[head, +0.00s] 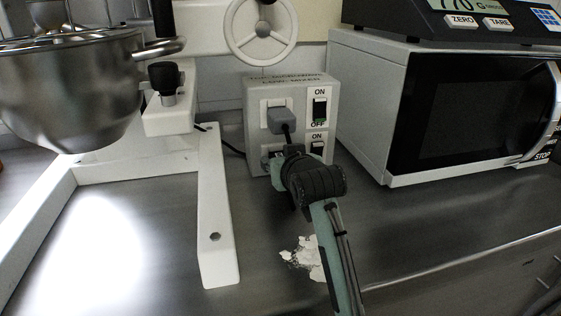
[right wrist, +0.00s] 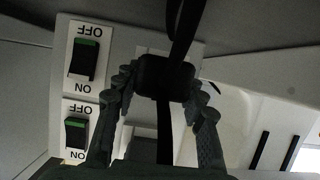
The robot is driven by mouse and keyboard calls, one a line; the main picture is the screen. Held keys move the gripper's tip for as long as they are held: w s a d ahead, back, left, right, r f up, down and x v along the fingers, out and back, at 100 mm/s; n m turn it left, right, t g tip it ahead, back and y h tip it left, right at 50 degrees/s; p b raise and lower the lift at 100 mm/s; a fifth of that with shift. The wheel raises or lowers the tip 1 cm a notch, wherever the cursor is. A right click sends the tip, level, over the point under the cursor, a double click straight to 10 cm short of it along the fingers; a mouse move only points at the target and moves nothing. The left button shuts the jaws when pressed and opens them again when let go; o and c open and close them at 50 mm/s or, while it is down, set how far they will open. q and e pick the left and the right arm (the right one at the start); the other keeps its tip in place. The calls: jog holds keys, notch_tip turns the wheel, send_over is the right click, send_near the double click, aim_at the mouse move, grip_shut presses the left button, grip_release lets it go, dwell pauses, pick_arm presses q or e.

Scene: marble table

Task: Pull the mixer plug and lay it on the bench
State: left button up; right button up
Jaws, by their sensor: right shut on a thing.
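In the head view the grey socket box (head: 253,95) stands on the steel bench (head: 400,235) against the wall. Its label appears to name the microwave at top and the mixer low. A grey plug (head: 280,118) sits in the top socket with a black cord hanging down. My right gripper (head: 291,156) is at the lower socket and mostly hides it. In the right wrist view its fingers are shut on the dark mixer plug (right wrist: 165,77), with cord above and below. Whether the plug is still seated cannot be told. My left gripper is not in view.
The mixer (head: 217,210) with its steel bowl (head: 75,85) stands left, one base leg reaching forward. The microwave (head: 375,100) with a scale (head: 480,18) on top stands right. White powder (head: 304,256) lies beside my arm. Bench is clear at front right.

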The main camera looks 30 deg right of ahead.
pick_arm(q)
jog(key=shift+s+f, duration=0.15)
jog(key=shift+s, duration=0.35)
pick_arm(e)
jog(key=shift+s, duration=0.1)
jog(key=c, duration=0.6)
jog(key=shift+s, duration=0.1)
jog(key=shift+c, duration=0.2)
jog(key=shift+s+a, duration=0.2)
jog(key=shift+s, duration=0.35)
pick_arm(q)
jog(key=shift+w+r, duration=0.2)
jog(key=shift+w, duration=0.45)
pick_arm(e)
jog(key=shift+s+a, duration=0.1)
jog(key=shift+s, duration=0.4)
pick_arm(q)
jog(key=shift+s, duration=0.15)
pick_arm(e)
jog(key=shift+s, duration=0.1)
jog(key=shift+s+a, duration=0.2)
jog(key=shift+s, duration=0.45)
jog(key=shift+s+a, duration=0.15)
jog(key=shift+s, duration=0.45)
jog(key=shift+s+a, duration=0.15)
jog(key=shift+s, duration=0.45)
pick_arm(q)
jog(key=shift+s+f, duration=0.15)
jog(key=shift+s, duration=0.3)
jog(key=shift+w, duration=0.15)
